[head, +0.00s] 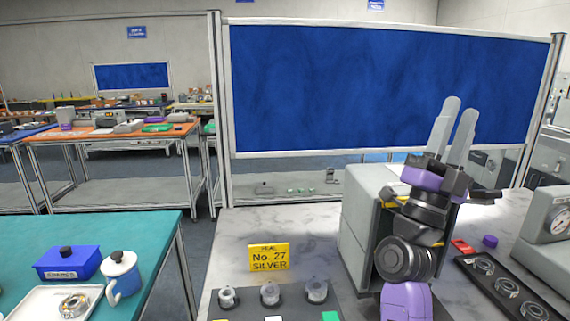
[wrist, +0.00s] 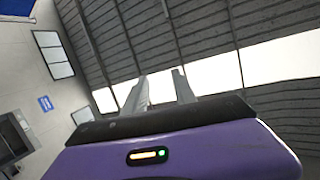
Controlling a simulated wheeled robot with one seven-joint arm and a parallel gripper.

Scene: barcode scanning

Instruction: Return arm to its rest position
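My gripper (head: 455,130) is raised in the right half of the head view, in front of the blue partition panel. Its two grey fingers point up. They stand apart with a gap between them, and I see nothing held there. In the wrist view my gripper (wrist: 162,88) shows its two fingers apart against the ceiling and windows, with nothing between them. My purple and black arm stands upright below it and hides part of the grey box on the table.
A marble table (head: 225,255) holds a yellow sign (head: 269,257), a dark rack (head: 250,301) with several round pieces, a grey box (head: 366,220) and a black tray (head: 515,292). A blue panel (head: 370,88) stands behind. A teal table (head: 150,225) is at left.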

